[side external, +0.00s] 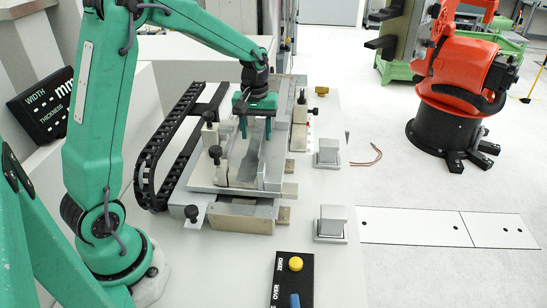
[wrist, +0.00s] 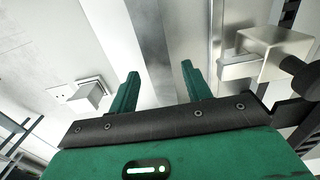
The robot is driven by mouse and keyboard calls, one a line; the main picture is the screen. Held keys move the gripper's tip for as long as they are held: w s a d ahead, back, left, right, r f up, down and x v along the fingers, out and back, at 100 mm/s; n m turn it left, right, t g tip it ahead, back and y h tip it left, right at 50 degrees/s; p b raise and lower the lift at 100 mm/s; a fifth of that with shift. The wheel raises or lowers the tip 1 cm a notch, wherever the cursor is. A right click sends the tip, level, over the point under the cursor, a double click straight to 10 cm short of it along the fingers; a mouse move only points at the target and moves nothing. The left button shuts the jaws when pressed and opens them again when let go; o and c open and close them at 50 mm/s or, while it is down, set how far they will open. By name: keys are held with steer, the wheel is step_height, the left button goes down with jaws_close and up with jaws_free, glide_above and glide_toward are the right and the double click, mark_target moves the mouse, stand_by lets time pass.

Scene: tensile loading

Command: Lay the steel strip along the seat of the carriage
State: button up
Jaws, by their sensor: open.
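The carriage (side external: 276,165) is a pale metal frame on a slide in the middle of the side external view. A grey steel strip (side external: 246,166) appears to lie lengthwise in its trough; whether it is flat on the seat all along is hard to tell. In the wrist view a darker grey band, apparently the strip (wrist: 160,45), runs away between the fingertips. My green gripper (side external: 256,134) is open above the far part of the trough, with a finger on either side of the strip's line. It also shows in the wrist view (wrist: 160,75), with nothing clamped between its fingers.
Clamp posts with dark knobs (side external: 216,155) stand around the carriage. A black cable chain (side external: 150,168) curves along its left. Two metal blocks (side external: 333,220) (side external: 327,152) sit at the right, with a red cable (side external: 368,157) nearby. A black button panel (side external: 293,280) is in front.

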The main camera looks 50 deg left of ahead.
mark_target(256, 137)
step_height(256, 137, up, 12)
steer(key=shift+r, duration=0.2)
stand_by(0.6)
stand_by(0.5)
steer(key=s+d+m+t, duration=0.2)
steer(key=s+d+m, duration=0.2)
steer(key=s, duration=0.6)
steer(key=s+d+m+t, duration=0.3)
steer(key=s+d+m, duration=0.2)
steer(key=s, duration=0.5)
steer(key=shift+s+d+t, duration=0.3)
steer(key=shift+d, duration=0.55)
steer(key=shift+o, duration=0.2)
